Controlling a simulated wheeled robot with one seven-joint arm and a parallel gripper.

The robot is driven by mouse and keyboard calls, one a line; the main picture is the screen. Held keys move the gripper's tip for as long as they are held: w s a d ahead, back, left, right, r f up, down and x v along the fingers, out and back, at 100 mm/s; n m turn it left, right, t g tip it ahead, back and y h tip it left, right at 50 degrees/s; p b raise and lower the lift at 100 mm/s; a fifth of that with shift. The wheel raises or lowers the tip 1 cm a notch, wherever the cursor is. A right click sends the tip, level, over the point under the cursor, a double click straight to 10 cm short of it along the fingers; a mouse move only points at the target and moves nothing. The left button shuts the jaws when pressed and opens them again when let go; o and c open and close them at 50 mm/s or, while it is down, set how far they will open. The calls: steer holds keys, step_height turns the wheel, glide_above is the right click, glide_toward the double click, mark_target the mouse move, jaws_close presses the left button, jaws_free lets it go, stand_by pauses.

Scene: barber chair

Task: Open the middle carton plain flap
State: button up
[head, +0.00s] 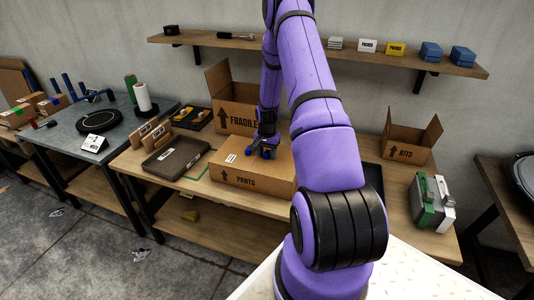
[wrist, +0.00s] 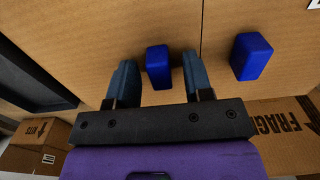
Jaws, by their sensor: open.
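The middle carton marked PARTS (head: 238,184) stands on the wooden bench with its top flaps shut. The wrist view shows two flaps meeting at a seam, the left flap (wrist: 60,35) and the right flap (wrist: 290,25). A blue tab (wrist: 158,66) is on the left flap and another blue tab (wrist: 252,57) is on the right flap. My gripper (wrist: 158,80) is open, its fingers on either side of the left tab with a small gap at each side. In the head view my gripper (head: 267,152) is low over the carton top, and my arm hides its right part.
An open FRAGILE carton (head: 236,118) stands behind and left, and an open KITS carton (head: 406,152) to the right. A shelf (head: 330,52) runs along the wall above.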

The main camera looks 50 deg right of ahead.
steer(key=shift+f, duration=0.15)
jaws_close()
stand_by(0.4)
